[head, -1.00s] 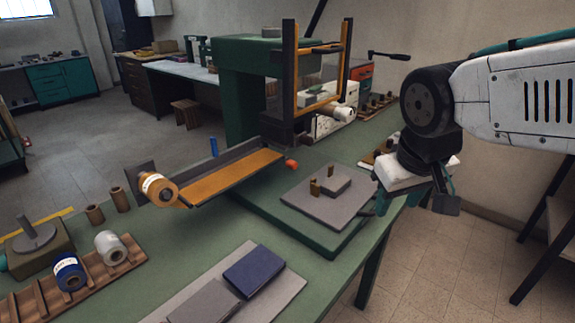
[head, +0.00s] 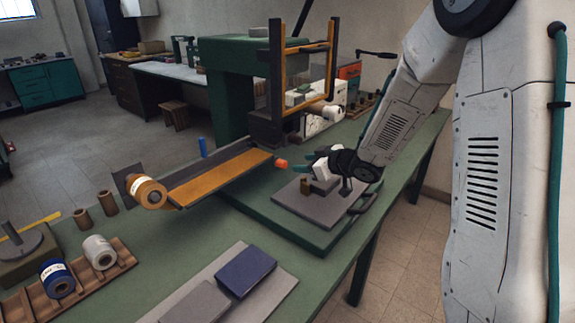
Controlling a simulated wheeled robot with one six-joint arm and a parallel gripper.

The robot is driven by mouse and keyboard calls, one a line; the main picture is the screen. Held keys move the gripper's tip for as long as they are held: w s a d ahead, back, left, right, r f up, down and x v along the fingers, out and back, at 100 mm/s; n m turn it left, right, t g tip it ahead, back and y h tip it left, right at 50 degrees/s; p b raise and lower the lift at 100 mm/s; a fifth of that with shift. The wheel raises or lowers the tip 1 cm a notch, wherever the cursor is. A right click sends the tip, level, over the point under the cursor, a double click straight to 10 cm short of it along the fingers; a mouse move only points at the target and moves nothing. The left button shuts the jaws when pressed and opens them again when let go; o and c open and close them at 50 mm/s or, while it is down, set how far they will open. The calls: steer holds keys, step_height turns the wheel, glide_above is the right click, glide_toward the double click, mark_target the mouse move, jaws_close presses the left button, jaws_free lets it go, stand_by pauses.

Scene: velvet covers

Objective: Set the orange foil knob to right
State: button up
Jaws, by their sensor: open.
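A small orange-red knob (head: 281,164) sticks out at the right end of the tray-like arm (head: 220,178) of the green press. A roll of orange foil (head: 149,192) sits at the other end of that arm. Whether a finger touches the knob I cannot tell. My gripper hides part of the plate and the block on it.
The press (head: 237,90) with its orange-edged guard frame stands behind. A grey plate (head: 305,212) on a green base lies below my gripper. Dark blue book covers (head: 245,271) lie in front, and a wooden rack (head: 75,287) holds foil rolls at left.

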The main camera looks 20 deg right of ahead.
mark_target(286, 164)
steer(key=shift+y, duration=0.3)
steer(key=x, duration=0.8)
steer(key=shift+a+f, duration=0.15)
steer(key=shift+f, duration=0.05)
jaws_close()
